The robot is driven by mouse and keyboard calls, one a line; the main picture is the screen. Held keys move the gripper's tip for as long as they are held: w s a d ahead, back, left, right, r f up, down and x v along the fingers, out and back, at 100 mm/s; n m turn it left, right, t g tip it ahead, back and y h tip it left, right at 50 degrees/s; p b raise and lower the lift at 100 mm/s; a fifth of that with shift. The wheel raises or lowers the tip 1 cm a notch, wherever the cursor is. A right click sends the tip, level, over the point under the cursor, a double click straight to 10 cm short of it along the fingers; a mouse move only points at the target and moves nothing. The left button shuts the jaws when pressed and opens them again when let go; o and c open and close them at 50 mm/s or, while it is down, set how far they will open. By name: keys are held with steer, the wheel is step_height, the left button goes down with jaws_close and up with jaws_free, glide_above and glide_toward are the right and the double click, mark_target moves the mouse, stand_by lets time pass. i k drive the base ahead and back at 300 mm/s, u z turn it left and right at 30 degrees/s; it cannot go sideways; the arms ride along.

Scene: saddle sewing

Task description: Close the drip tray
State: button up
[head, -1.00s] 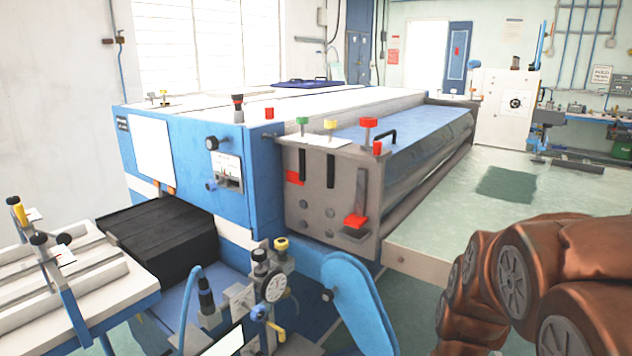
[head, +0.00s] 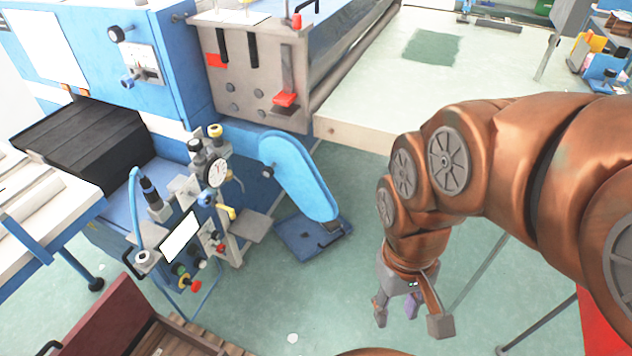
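A flat blue panel with a dark handle (head: 312,234) sits low beneath the machine's rounded blue arm cover. It looks like the drip tray, but I cannot tell for sure. It sticks out from the machine base, and its back part is partly hidden by the cover. My gripper (head: 410,318) hangs at the lower right, fingers pointing down and spread apart, with nothing between them. It is right of and nearer than the blue panel, clearly apart from it.
The blue machine (head: 180,60) fills the upper left, with a gauge and valve cluster (head: 215,175) in front. A pale table (head: 380,100) extends right. A reddish-brown box (head: 110,325) stands at lower left. Green floor (head: 330,290) is clear between panel and gripper.

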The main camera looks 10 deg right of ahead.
mark_target(305, 236)
steer(key=k, duration=0.5)
steer(key=z, duration=1.55)
steer(key=i, duration=1)
steer(key=u, duration=2.8)
